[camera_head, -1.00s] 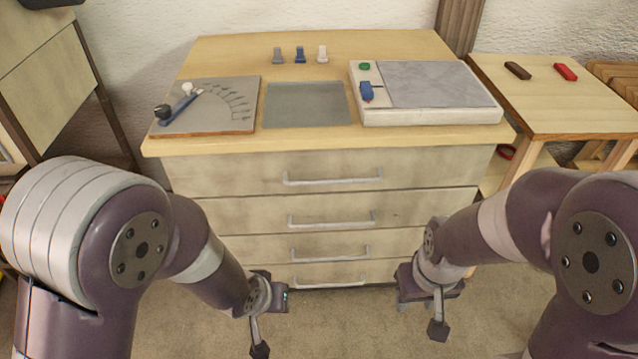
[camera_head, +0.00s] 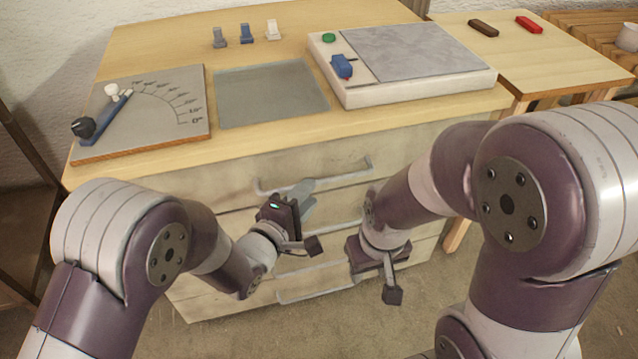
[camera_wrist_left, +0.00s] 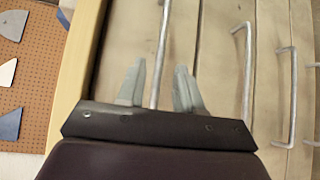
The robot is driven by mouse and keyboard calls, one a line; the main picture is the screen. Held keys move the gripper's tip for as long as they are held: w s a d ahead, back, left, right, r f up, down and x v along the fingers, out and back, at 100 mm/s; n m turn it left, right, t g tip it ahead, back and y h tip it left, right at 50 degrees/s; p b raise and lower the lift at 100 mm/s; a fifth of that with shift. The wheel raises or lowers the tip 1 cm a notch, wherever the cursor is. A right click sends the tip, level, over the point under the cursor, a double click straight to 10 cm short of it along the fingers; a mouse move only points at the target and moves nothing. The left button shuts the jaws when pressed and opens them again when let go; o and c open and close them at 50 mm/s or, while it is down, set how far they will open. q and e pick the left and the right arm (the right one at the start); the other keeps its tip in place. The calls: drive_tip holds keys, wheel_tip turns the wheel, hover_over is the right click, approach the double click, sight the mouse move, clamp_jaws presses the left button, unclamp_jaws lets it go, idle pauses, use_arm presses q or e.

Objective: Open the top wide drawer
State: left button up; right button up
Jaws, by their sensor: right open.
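The top wide drawer (camera_head: 230,176) is the uppermost front under the bench top, and it looks shut. Its grey bar handle (camera_head: 345,170) runs across the front. My left gripper (camera_head: 303,195) is in front of this drawer, with its fingers by the handle. In the left wrist view the left gripper's two fingers (camera_wrist_left: 158,88) are spread apart, and the top handle (camera_wrist_left: 164,40) runs between them in the picture. Contact cannot be told. My right gripper (camera_head: 362,252) hangs in front of the lower drawers at the right, open, with its fingers mostly hidden.
Lower drawers have handles too, such as the bottom one (camera_head: 315,295). On the bench top lie a dial board (camera_head: 150,110), a grey mat (camera_head: 270,95), and a white-framed panel (camera_head: 400,60). A side table (camera_head: 550,70) stands right. The left wrist view shows a pegboard (camera_wrist_left: 40,50).

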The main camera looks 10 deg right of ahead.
sight(321, 180)
use_arm(q)
drive_tip(key=b+x, duration=0.1)
drive_tip(key=x, duration=0.5)
use_arm(e)
drive_tip(key=shift+f, duration=0.65)
use_arm(q)
drive_tip(key=shift+s, duration=0.1)
clamp_jaws()
use_arm(e)
drive_tip(key=shift+s, duration=0.1)
